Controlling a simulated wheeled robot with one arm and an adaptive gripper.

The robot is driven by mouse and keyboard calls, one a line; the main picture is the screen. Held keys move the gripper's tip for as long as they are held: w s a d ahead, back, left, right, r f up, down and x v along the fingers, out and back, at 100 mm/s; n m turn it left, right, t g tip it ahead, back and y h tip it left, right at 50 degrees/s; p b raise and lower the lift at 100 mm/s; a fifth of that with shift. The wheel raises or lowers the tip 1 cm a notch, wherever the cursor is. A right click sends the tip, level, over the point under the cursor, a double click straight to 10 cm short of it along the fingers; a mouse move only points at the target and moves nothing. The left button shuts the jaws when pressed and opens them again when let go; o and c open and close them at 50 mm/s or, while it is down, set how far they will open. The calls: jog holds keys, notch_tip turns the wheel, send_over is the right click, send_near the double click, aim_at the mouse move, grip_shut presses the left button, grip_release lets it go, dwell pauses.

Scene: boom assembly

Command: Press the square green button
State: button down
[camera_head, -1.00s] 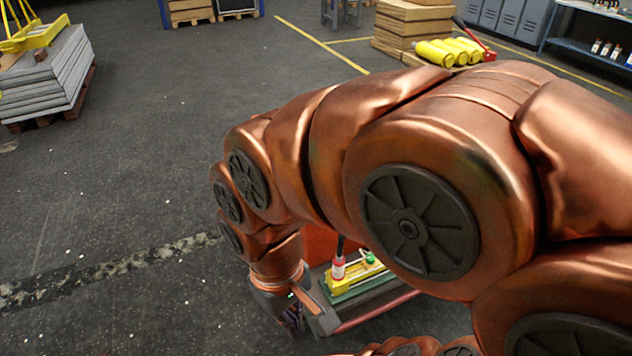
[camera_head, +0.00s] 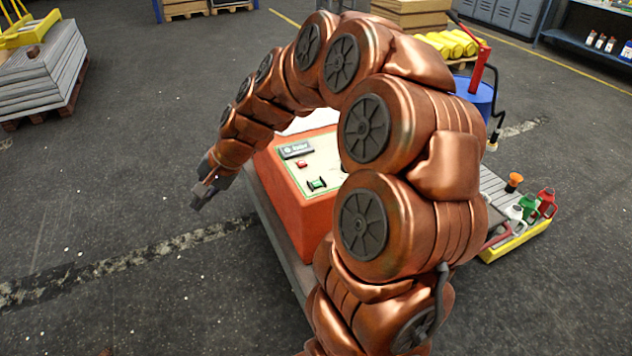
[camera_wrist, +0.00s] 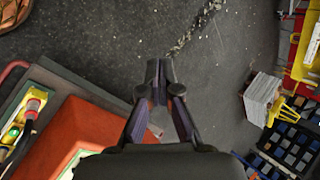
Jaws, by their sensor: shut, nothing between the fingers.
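The square green button (camera_head: 316,184) sits on the pale top panel of an orange control box (camera_head: 287,212), in the head view. A red button (camera_head: 302,164) and a dark labelled plate (camera_head: 296,150) are farther back on the same panel. My gripper (camera_head: 196,205) is shut and empty, out to the left of the box, apart from the button. In the wrist view my gripper's fingertips (camera_wrist: 155,66) meet over the floor, with the orange box (camera_wrist: 70,135) at lower left. I cannot make out the green button there. My arm hides the panel's right side.
A yellow-edged tray (camera_head: 520,243) with several small cans stands right of my arm. A blue barrel (camera_head: 476,95) with a red pump is behind. Stacked slabs (camera_head: 45,70) stand on a pallet at far left. The floor left of the box is clear.

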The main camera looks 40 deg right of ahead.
jog(key=w+d+f+m+t+h, duration=0.1)
jog(key=w+d+f+m, duration=0.15)
jog(key=d, duration=0.45)
jog(key=w+d+f+m+t+h+p, duration=0.1)
jog(key=w+d+m+t, duration=0.1)
jog(key=w+d+m, duration=0.3)
jog(key=w+d+f+m+t, duration=0.1)
jog(key=w+d+m, duration=0.15)
jog(key=d, duration=0.55)
jog(key=s+d+f+m+h, duration=0.1)
jog(key=d+f+m, duration=0.1)
jog(key=d, duration=0.5)
jog(key=s+d+f+m+h, duration=0.1)
jog(key=d+f+m+h, duration=0.1)
jog(key=d, duration=0.5)
jog(key=s+d+f+m+h+p, duration=0.1)
jog(key=d+f+m, duration=0.2)
jog(key=d+f, duration=0.2)
jog(key=shift+s+d+m+t+h, duration=0.3)
jog(key=shift+s+d+m+h, duration=0.1)
jog(key=shift+d, duration=0.85)
jog(key=b, duration=0.6)
send_over(317, 183)
notch_tip(317, 183, down, 7)
jog(key=shift+s+f, duration=0.1)
jog(key=shift+f, duration=0.1)
jog(key=shift+f+b, duration=0.5)
jog(key=shift+f, duration=0.15)
jog(key=shift+f, duration=0.15)
